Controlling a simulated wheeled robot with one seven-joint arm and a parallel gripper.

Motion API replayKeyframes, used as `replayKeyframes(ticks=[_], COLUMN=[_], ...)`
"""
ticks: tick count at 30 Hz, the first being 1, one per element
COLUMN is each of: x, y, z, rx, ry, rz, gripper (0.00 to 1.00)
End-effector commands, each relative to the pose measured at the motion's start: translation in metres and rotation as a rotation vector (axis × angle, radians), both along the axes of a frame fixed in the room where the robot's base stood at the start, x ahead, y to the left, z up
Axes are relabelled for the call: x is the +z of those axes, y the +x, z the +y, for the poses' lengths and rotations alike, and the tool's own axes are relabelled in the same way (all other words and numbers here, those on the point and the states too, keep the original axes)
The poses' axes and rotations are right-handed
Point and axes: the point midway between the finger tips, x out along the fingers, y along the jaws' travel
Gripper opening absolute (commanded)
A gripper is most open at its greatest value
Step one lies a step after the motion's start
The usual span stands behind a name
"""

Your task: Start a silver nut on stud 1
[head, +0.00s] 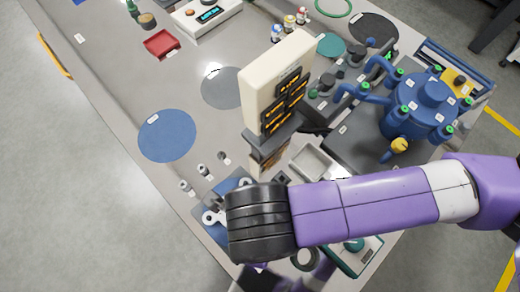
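My purple arm comes in from the right and its black joint covers the front of the bench. My gripper is not visible; it is hidden below the arm or out of frame. A blue plate (229,187) with pale round fittings (211,217) is partly hidden behind the black joint. Small silver pieces (187,187) (203,170) stand on the bench just left of the plate, with a darker one (224,157) near them. They are too small to tell whether they are nuts or studs. No stud can be made out as stud 1.
A cream instrument tower (276,77) stands behind the plate. A blue vessel (432,100) with green-tipped fittings is at right, and a grey tray (312,161) lies between. A blue disc (167,135), grey disc (222,88) and red tray (161,43) lie left. The left bench strip is clear.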

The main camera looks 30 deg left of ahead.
Motion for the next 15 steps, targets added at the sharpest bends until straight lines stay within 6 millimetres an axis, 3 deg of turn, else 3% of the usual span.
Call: replayKeyframes(ticks=[15], x=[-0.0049], y=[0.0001], z=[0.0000], rx=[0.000], ry=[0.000], rz=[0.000], gripper=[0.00])
